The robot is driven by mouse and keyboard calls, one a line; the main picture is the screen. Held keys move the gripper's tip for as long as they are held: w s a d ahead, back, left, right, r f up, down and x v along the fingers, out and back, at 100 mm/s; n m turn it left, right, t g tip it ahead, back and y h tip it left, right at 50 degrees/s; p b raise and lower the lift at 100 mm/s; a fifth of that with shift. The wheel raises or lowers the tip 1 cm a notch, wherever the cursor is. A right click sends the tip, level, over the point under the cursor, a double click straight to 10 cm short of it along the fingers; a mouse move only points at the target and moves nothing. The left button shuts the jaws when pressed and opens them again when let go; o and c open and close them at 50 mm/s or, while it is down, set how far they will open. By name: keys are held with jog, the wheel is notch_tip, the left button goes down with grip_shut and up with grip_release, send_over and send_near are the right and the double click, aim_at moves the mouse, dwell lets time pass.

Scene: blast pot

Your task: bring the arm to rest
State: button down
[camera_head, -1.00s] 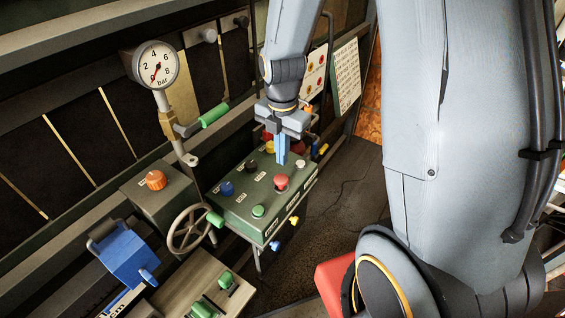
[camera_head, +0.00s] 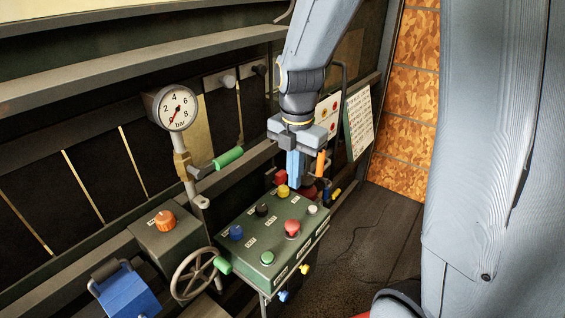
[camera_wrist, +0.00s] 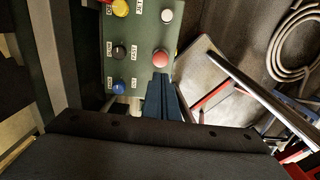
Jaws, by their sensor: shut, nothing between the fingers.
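My gripper (camera_head: 295,168) points down behind the far edge of the green control box in the head view. Its blue fingers are together with nothing between them. In the wrist view the closed fingers (camera_wrist: 161,97) show just below the red mushroom button. The green control box (camera_head: 245,262) carries blue, black, yellow, red, green and white buttons on top. Its red button (camera_head: 292,228) stands clear of the fingers in the head view. It also shows in the wrist view (camera_wrist: 160,59). I cannot tell the exact height of the fingertips above the box.
A pressure gauge (camera_head: 176,108) on a pipe with a green-handled valve (camera_head: 228,157) stands left. A handwheel (camera_head: 194,274), an orange knob (camera_head: 165,220) and a blue device (camera_head: 127,295) are at lower left. A coiled hose (camera_wrist: 300,40) lies on the floor. Open floor (camera_head: 375,245) lies right of the box.

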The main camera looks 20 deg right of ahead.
jog(key=s+f+m, duration=0.1)
jog(key=s+m, duration=0.4)
jog(key=m, duration=0.7)
jog(key=s+f+m+t, duration=0.1)
jog(key=s+m, duration=0.3)
jog(key=m, duration=0.9)
jog(key=shift+s+d, duration=0.15)
jog(key=shift+s, duration=0.2)
